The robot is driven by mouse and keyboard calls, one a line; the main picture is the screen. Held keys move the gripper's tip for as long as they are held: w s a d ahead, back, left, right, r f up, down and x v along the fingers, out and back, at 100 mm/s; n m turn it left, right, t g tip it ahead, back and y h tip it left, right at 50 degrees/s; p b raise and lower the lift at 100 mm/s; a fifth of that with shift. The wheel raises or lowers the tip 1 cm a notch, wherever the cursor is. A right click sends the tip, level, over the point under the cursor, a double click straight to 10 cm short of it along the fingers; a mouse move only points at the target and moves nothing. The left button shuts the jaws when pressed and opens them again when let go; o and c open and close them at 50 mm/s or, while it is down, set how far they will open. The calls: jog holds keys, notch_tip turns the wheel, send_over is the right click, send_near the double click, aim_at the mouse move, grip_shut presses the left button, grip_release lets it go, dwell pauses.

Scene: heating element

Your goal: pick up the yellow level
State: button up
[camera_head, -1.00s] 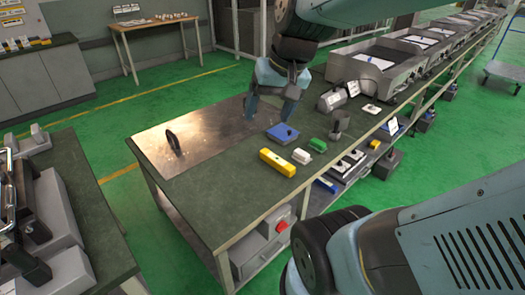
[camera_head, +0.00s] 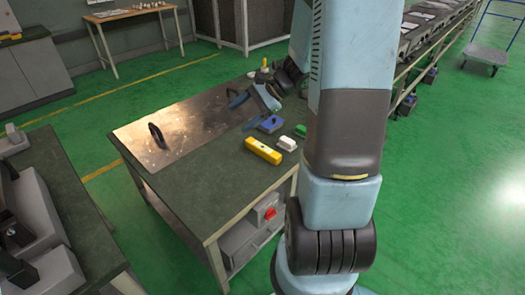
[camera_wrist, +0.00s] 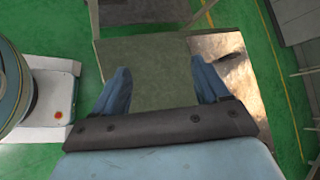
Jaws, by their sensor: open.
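The yellow level (camera_head: 263,151) lies on the dark green top of the workbench (camera_head: 206,199), near its right front edge, in the head view. My gripper (camera_head: 256,106) is above the bench, behind and to the left of the level, with its blue fingers spread apart. In the wrist view my gripper (camera_wrist: 160,92) is open with nothing between the fingers. The level cannot be made out in the wrist view.
My arm hides the bench's right end.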

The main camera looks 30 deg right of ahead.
jog(key=w+d+f+m+t, duration=0.35)
jog(key=d+f+m, duration=0.25)
jog(key=f, duration=0.2)
jog(key=m+t+h, duration=0.5)
jog(key=m+t, duration=0.1)
jog(key=m, duration=0.6)
send_near(274, 154)
jog(key=x, duration=1.2)
jog(key=shift+w+f, duration=0.1)
jog(key=shift+w, duration=0.1)
jog(key=c, duration=1.2)
